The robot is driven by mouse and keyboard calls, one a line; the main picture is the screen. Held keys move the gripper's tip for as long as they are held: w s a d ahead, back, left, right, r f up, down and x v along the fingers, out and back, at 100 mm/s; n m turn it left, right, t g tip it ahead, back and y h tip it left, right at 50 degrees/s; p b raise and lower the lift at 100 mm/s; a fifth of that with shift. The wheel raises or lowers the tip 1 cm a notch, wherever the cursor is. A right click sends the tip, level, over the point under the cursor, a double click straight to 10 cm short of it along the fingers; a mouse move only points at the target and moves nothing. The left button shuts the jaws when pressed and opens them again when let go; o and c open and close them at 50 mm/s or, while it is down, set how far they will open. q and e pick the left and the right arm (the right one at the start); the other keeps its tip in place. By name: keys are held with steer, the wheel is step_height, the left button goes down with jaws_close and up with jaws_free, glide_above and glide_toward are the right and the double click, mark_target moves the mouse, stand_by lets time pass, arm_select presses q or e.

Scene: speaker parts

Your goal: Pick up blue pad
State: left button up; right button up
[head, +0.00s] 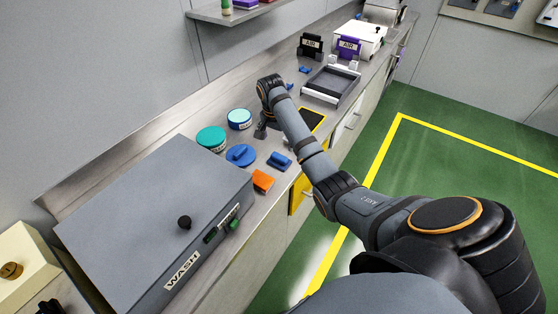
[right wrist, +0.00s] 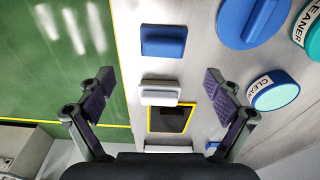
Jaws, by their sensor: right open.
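The blue pad (head: 279,161) lies on the counter near its front edge, beside the large blue round lid (head: 241,155). In the right wrist view the blue pad (right wrist: 163,41) is a rectangular block at the upper middle, ahead of my fingers and apart from them. My right gripper (head: 263,130) hangs over the counter beyond the pad, partly hidden by its own arm. In the wrist view the right gripper (right wrist: 160,85) is open wide, with nothing between its fingers. My left gripper is in neither view.
An orange pad (head: 262,180) lies just nearer than the blue one, beside the grey WASH box (head: 150,225). Teal-lidded (head: 211,137) and light-blue-lidded (head: 240,118) cleaner jars stand behind. A yellow-edged dark panel (right wrist: 172,118) and a grey tray (head: 332,84) lie farther along.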

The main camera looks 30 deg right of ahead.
glide_above(280, 156)
steer(key=a, duration=0.1)
steer(key=shift+m, duration=0.3)
steer(key=f, duration=0.4)
steer(key=shift+s+f+p, duration=0.2)
steer(key=shift+s+p, duration=0.15)
steer(key=shift+f, duration=0.25)
steer(key=f, duration=0.4)
steer(key=shift+w+d+f+p, duration=0.3)
steer(key=shift+w+d+p, duration=0.05)
steer(key=shift+w+p, duration=0.05)
steer(key=c, duration=1.3)
steer(key=shift+o, duration=0.2)
steer(key=shift+r, duration=0.15)
